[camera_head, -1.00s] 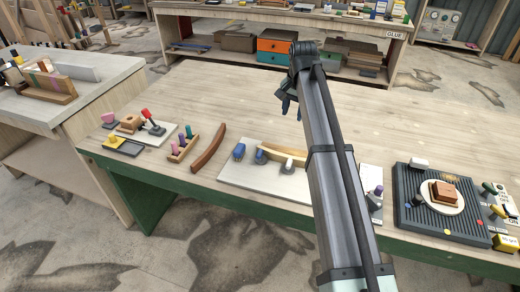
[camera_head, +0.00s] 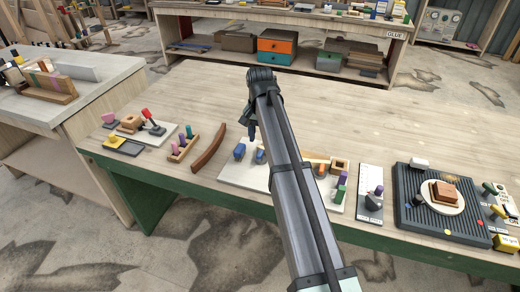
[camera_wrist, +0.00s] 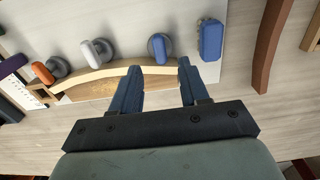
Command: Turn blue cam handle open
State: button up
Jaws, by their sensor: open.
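The blue cam handle (camera_wrist: 157,46) has a round base and shows in the wrist view against the curved wooden strip (camera_wrist: 112,73). In the head view the cam handle (camera_head: 261,157) is partly hidden by my arm. My gripper (camera_wrist: 159,68) is open and empty, with its fingers either side of the cam handle's line in the wrist view; contact is not visible. In the head view my gripper (camera_head: 252,134) hangs above and behind the cam handle. A blue block (camera_wrist: 210,39) stands just right of the cam handle in the wrist view.
A white cam (camera_wrist: 97,51) and an orange cam (camera_wrist: 46,71) stand farther left along the strip in the wrist view. A loose brown curved strip (camera_head: 208,148) lies left of the pale board (camera_head: 230,176). The bench (camera_head: 190,105) behind is clear.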

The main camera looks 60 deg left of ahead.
aim_at(260, 152)
jog(key=shift+f, duration=3)
grip_shut()
